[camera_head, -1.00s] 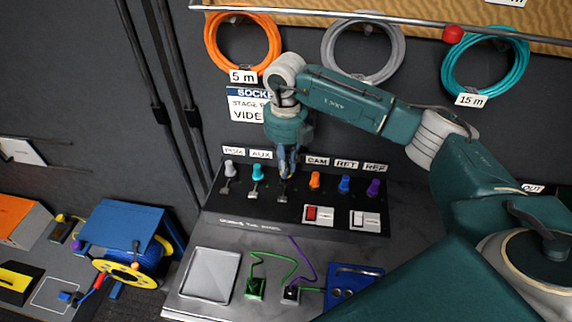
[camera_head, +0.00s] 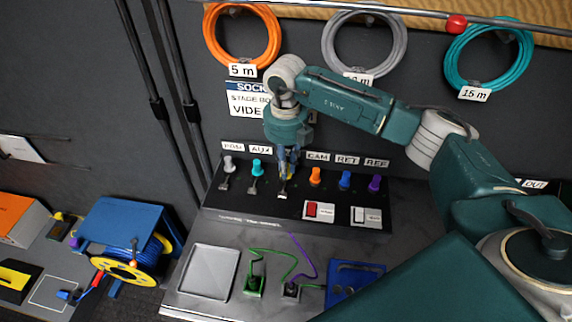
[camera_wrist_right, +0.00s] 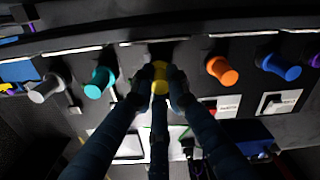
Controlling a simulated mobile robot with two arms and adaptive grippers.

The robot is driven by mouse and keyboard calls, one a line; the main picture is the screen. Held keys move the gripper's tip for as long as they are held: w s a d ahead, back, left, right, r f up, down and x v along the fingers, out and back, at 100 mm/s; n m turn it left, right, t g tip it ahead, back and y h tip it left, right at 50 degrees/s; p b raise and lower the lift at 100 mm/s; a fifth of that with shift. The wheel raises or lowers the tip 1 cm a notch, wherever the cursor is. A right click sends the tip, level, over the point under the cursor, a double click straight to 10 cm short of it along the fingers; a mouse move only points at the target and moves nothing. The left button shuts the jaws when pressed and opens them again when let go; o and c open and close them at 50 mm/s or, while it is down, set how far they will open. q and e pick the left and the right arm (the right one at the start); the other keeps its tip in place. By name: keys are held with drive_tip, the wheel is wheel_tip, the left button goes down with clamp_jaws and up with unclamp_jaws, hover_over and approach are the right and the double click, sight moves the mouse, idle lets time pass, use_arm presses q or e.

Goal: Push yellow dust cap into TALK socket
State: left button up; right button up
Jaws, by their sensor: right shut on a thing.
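Only a bit of the yellow cap (camera_head: 291,178) shows in the head view. My right gripper (camera_head: 287,174) is shut on the cap and points down at the black socket panel (camera_head: 236,208), in the gap between the AUX and CAM positions. The TALK label and socket are hidden behind the gripper and cap. I cannot tell whether the cap touches the socket or sits in it. My left gripper is not in view.
On either side stand a grey cap (camera_wrist_right: 46,88), a teal cap (camera_wrist_right: 100,80), an orange cap (camera_wrist_right: 222,70) and a blue cap (camera_wrist_right: 281,66). A red switch (camera_head: 319,211) is below right. An empty grey tray (camera_head: 209,272) lies in front.

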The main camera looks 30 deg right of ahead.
drive_tip(key=shift+f, duration=0.2)
drive_tip(key=o, duration=0.9)
drive_tip(key=shift+c, duration=0.2)
drive_tip(key=shift+r, duration=0.1)
wheel_tip(320, 180, up, 8)
drive_tip(key=shift+f, duration=0.25)
drive_tip(key=shift+f, duration=0.1)
